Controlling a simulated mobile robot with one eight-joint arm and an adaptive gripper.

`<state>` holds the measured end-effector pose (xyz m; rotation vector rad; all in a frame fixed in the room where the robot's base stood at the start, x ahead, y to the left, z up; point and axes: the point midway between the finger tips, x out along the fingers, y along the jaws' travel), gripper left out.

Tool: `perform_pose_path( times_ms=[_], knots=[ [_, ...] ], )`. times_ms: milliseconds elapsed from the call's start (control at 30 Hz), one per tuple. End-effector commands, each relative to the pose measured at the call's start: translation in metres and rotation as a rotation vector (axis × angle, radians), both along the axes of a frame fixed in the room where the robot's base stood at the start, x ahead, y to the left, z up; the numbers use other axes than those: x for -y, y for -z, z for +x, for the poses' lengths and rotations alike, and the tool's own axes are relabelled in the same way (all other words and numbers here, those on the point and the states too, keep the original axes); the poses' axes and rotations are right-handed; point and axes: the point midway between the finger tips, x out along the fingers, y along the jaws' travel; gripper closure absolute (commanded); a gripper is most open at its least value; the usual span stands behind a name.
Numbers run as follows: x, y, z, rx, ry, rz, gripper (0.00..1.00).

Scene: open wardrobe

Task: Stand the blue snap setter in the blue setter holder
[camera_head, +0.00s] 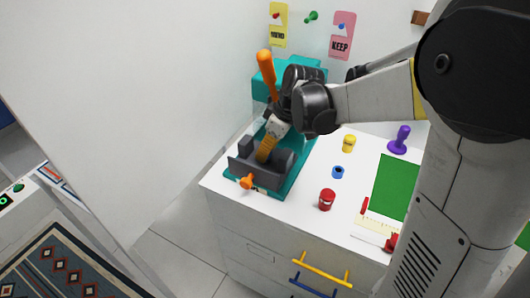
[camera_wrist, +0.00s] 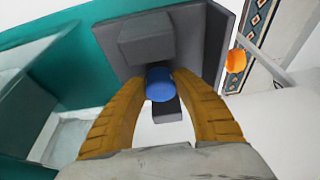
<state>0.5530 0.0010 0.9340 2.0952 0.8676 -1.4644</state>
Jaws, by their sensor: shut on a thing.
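My gripper (camera_head: 264,155) is over the grey jaw block (camera_head: 284,160) of the teal machine, fingers pointing down. In the wrist view my gripper (camera_wrist: 165,85) is shut on the blue snap setter (camera_wrist: 160,86), whose rounded blue end shows between the yellow-brown fingertips. The rest of the setter is hidden, and I cannot tell whether it touches the grey block. The blue setter holder (camera_head: 338,173) looks like a small blue ring with a dark centre, standing on the white top to the right of the machine.
The teal machine (camera_head: 290,194) has an orange lever (camera_head: 266,70) and orange knob (camera_head: 247,181). A red pot (camera_head: 327,199), yellow pot (camera_head: 348,143) and purple stamp (camera_head: 400,139) stand near the holder. A green mat (camera_head: 396,186) lies at right. White wall panels stand left and behind.

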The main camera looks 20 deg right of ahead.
Motion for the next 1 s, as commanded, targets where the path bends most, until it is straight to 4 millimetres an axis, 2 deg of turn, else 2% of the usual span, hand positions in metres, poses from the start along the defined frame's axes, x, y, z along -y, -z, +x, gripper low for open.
perform_pose_path(
  times_ms=[1000],
  knots=[
    [0.0, -0.012, 0.0, 0.0, 0.0, 0.0, 1.0]
  ],
)
